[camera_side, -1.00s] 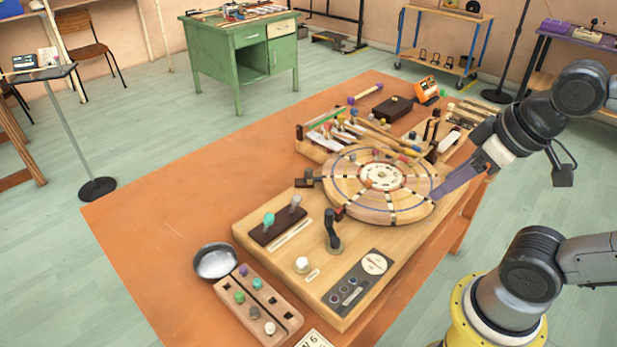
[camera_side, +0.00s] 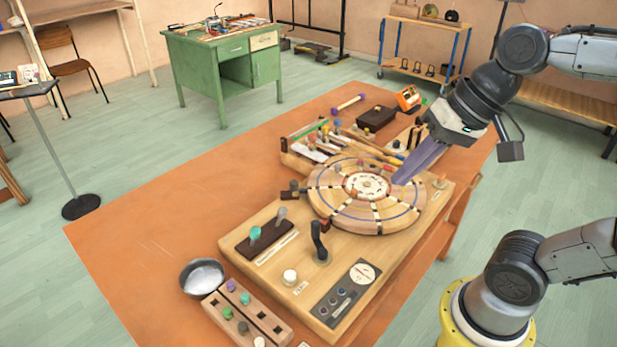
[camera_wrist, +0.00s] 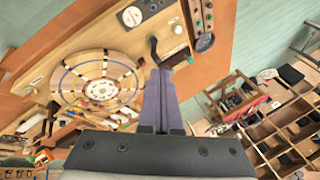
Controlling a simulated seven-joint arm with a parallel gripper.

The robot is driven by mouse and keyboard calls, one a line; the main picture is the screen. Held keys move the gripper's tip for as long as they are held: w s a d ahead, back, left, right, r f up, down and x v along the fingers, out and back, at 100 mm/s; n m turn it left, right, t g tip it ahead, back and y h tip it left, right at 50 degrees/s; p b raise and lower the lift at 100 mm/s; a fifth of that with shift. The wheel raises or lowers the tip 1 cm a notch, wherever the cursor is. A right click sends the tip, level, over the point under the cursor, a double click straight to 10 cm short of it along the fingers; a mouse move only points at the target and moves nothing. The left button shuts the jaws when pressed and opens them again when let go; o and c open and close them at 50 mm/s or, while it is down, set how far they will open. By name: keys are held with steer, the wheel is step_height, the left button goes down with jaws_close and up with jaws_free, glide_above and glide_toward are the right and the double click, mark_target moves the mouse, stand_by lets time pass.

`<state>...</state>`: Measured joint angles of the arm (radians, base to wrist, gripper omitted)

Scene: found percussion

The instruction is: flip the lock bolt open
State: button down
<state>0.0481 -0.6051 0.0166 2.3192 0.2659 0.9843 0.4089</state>
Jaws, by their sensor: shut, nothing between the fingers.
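A wooden base board (camera_side: 262,268) carries a round segmented wooden disc (camera_side: 340,215), which also shows in the wrist view (camera_wrist: 75,80). A small dark block with a pale end (camera_side: 291,191) sits at the disc's left rim; it may be the lock bolt, but I cannot tell for sure or read its position. My gripper (camera_side: 399,181) is shut and empty, its long purple-grey fingers tilted down over the disc's right side. I cannot tell whether the tips touch it. In the wrist view the shut fingers (camera_wrist: 158,74) point toward the board.
A black upright lever (camera_side: 318,240) stands in front of the disc. A dark block with two pegs (camera_side: 254,243), a metal bowl (camera_side: 203,277) and a peg box (camera_side: 246,318) lie front left. A tray of sticks (camera_side: 305,150) is behind. The orange table's left side (camera_side: 160,225) is clear.

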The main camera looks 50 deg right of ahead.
steer(key=w+d+f+m+y, duration=0.1)
steer(key=w+d+m+y, duration=0.15)
steer(key=w+m, duration=0.5)
steer(key=w+d+f+m+y, duration=0.1)
steer(key=w+d+m+y, duration=0.3)
steer(key=w, duration=0.7)
steer(key=w+d+f+m+h, duration=0.2)
steer(key=w+d+f+m, duration=0.2)
steer(key=w+d+f, duration=0.15)
steer(key=m, duration=0.3)
glide_toward(309, 186)
steer(key=s+d+r, duration=0.2)
steer(key=d+r, duration=0.1)
steer(key=d, duration=0.1)
steer(key=shift+s+a+f+y, duration=0.1)
steer(key=shift+s+a+y, duration=0.05)
steer(key=shift+y, duration=0.1)
steer(key=x, duration=0.9)
steer(key=shift+a+f, duration=0.15)
steer(key=w+a, duration=0.2)
steer(key=shift+a+f, duration=0.2)
steer(key=shift+a, duration=0.2)
steer(key=shift+w+a, duration=0.3)
steer(key=shift+a, duration=0.15)
